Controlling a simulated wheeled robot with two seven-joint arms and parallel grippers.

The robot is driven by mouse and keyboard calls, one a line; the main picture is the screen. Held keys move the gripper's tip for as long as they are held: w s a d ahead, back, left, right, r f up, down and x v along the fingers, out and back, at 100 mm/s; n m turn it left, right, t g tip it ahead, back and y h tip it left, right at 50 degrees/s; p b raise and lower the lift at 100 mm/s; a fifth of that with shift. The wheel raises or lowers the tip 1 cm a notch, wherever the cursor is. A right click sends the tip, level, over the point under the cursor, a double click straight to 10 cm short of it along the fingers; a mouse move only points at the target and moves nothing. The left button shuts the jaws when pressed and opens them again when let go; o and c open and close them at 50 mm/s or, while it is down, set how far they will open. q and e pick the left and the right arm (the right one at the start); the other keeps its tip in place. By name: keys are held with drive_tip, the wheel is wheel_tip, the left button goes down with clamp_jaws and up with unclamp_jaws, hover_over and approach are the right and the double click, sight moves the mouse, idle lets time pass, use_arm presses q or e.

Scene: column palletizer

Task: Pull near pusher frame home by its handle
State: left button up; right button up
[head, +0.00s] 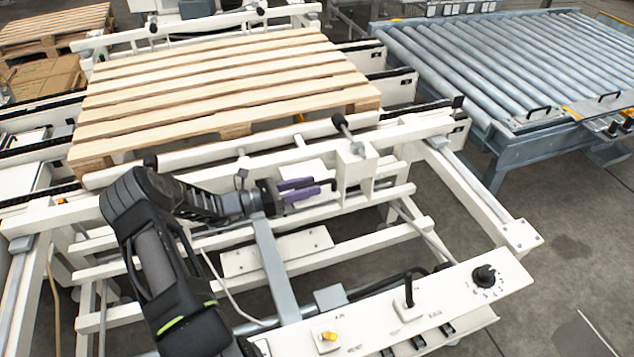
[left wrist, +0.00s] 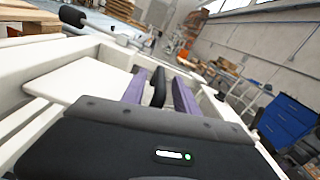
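The near pusher frame (head: 356,163) is a white structure along the near side of the wooden pallet. A small black handle (head: 333,184) sticks out from it. My left gripper (head: 318,188) has purple fingers and is at this handle, with its fingers pointing right. In the left wrist view, the dark handle (left wrist: 158,88) stands between the two purple fingers (left wrist: 160,95). The fingers are apart, and a gap shows between the handle and the right finger. Contact with the left finger cannot be told. My right gripper is not in view.
A wooden pallet (head: 215,85) lies on the conveyor behind the frame. A control panel (head: 460,287) with a black knob (head: 485,275) stands at the front right. A roller conveyor (head: 500,65) is at the back right. Grey floor (head: 565,215) is open at the right.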

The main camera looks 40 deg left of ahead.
use_arm(q)
drive_tip(key=shift+x, duration=1.45)
drive_tip(key=shift+c, duration=0.6)
clamp_jaws()
